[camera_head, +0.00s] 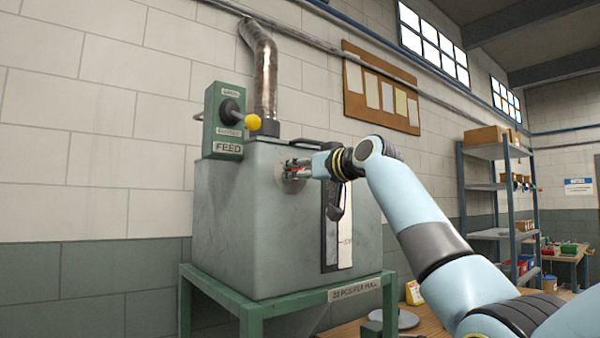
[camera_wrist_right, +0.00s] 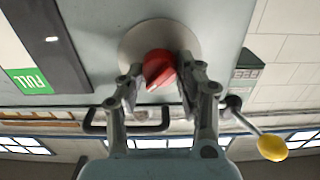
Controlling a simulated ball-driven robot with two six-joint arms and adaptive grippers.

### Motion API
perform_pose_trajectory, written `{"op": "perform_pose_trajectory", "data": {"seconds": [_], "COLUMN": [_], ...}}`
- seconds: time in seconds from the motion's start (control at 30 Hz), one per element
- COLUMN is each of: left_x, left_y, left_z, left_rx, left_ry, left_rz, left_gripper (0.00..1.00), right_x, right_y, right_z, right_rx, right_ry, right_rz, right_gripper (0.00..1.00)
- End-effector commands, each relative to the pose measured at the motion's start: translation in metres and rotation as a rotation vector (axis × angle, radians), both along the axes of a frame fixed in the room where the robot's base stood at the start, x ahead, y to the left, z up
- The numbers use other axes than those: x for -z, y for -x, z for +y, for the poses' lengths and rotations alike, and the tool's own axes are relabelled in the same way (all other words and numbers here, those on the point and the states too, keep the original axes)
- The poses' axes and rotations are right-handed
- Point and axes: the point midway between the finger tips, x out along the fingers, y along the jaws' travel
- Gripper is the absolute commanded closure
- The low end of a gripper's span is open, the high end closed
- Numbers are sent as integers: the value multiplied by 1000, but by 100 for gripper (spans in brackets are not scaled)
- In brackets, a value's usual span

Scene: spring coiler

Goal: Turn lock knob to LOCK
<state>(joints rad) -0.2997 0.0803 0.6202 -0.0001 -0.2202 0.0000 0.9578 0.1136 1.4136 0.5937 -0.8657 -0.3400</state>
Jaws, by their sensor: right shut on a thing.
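The lock knob is red and sits on a round pale plate on the front of the grey hopper (camera_head: 240,230). In the right wrist view the red knob (camera_wrist_right: 159,69) lies between my fingers, in front of the round plate (camera_wrist_right: 130,42). My right gripper (camera_head: 292,172) is at the hopper's front face and shut on the knob; its fingers also show in the right wrist view (camera_wrist_right: 160,88). The fingers hide most of the knob in the head view. No LOCK marking can be read. My left gripper is in neither view.
A green FEED box (camera_head: 224,122) with a yellow-balled lever (camera_head: 252,122) stands at the hopper's upper left. A level gauge (camera_head: 337,240) and a dark handle (camera_wrist_right: 126,128) are close to my right gripper. A metal pipe (camera_head: 264,75) rises behind. Shelving (camera_head: 490,152) stands at right.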

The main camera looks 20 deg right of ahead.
Motion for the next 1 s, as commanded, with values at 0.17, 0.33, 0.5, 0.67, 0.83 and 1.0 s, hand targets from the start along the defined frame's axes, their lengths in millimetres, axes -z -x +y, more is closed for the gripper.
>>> {"op": "perform_pose_trajectory", "data": {"seconds": [0.17,0.33,0.5,0.67,0.83,1.0], "left_x": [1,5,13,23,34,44], "left_y": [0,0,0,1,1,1], "left_z": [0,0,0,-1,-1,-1], "left_rx": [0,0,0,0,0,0], "left_ry": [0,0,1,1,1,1], "left_rz": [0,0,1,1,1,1], "left_gripper": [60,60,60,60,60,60], "right_x": [0,1,1,2,2,2], "right_y": [0,0,0,0,0,1], "right_z": [0,0,1,1,2,2], "right_rx": [0,0,-1,0,0,0], "right_ry": [6,43,130,253,406,557], "right_rz": [-2,-16,-48,-94,-148,-203], "right_gripper": [97,97,97,97,97,97]}}
